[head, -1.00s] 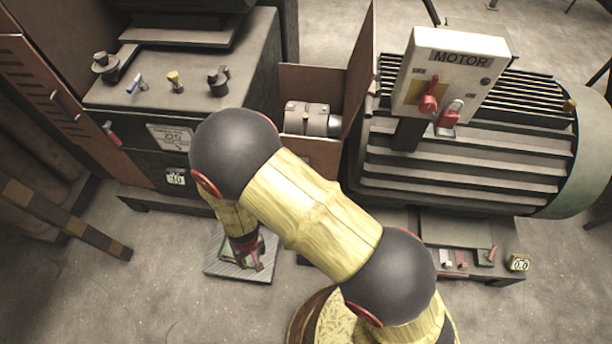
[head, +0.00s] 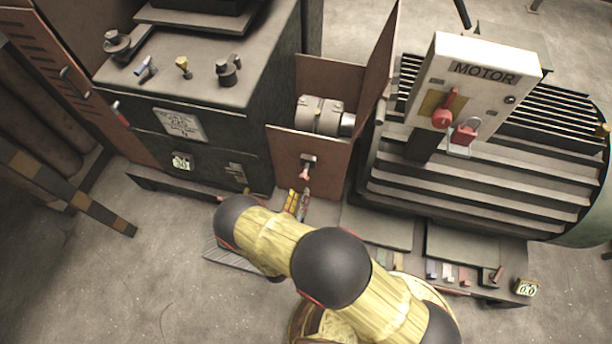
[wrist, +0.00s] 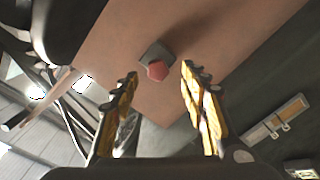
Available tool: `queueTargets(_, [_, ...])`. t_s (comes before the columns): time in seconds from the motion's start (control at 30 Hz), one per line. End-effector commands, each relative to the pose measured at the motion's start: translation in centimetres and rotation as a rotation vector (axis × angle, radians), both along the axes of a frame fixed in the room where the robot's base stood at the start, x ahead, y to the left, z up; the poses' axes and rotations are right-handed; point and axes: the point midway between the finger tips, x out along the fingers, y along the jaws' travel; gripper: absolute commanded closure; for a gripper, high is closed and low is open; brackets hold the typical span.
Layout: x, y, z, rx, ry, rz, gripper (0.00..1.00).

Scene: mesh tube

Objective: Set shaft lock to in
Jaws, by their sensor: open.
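A small lever with a dark base and a pinkish-red tip (head: 306,172) sits on the front of the brown guard panel (head: 285,150), below the grey shaft coupling (head: 320,116). I take it to be the shaft lock; no label shows on it. In the wrist view its red knob (wrist: 157,71) lies ahead, between the fingertips as seen, on its dark plate. My gripper (wrist: 160,74) is open and empty, pointing at the panel. In the head view my gripper (head: 298,200) is just below the lever, and its fingers look apart from it.
The motor (head: 480,165) with its control box (head: 465,88) and red padlock (head: 465,131) stands right. A dark cabinet (head: 240,100) with knobs stands left. A low plinth with small levers (head: 450,272) lies front right. The floor (head: 120,280) at front left is clear.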

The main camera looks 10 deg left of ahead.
Motion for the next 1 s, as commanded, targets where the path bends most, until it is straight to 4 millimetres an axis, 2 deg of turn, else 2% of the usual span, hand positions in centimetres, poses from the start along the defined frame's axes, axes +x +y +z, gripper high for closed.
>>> queueTargets(0.07, [0.1,0.1,0.7,-0.017,-0.025,0.005,0.55])
queueTargets(0.17, [0.7,0.1,0.8,-0.031,-0.025,0.005,0.55])
queueTargets(0.63, [6.9,-0.8,0.6,-0.027,-0.022,0.005,0.55])
queueTargets(0.8, [7.7,-0.9,0.7,-0.028,-0.022,0.007,0.55])
queueTargets(1.0, [7.8,-0.9,0.7,-0.028,-0.022,0.008,0.55])
